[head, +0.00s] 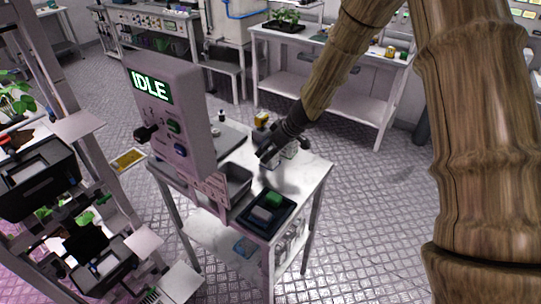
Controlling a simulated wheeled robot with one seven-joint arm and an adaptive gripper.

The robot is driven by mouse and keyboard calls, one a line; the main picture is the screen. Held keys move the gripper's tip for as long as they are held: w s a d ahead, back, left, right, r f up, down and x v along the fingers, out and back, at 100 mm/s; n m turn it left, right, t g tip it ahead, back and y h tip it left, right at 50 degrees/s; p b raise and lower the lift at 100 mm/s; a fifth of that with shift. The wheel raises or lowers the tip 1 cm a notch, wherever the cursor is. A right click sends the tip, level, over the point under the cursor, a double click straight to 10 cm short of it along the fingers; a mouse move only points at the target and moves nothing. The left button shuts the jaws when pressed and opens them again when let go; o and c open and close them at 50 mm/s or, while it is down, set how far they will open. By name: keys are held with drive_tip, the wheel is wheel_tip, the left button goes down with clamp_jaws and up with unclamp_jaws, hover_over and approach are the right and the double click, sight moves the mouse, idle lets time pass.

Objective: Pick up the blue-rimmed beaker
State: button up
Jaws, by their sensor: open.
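My arm reaches down from the top right to the small white table (312,180). My gripper (268,154) is over the far part of the tabletop, with its dark fingers apart. Pale, clear vessels (289,151) stand right beside and partly behind the fingers. They are too small to tell whether one has a blue rim, and the gripper hides part of them. I cannot tell whether the fingers touch or surround any vessel. A yellow-topped item (261,118) stands just behind the gripper.
A panel reading IDLE (170,115) rises at the table's left. A grey bin (237,184) and a black tray (249,222) with green and pale items stand at the front. A plant rack (58,120) is at far left. The tabletop's right side is clear.

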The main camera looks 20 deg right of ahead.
drive_tip(key=shift+c, duration=0.4)
drive_tip(key=c, duration=0.6)
drive_tip(key=shift+c, duration=0.2)
drive_tip(key=shift+r, duration=0.1)
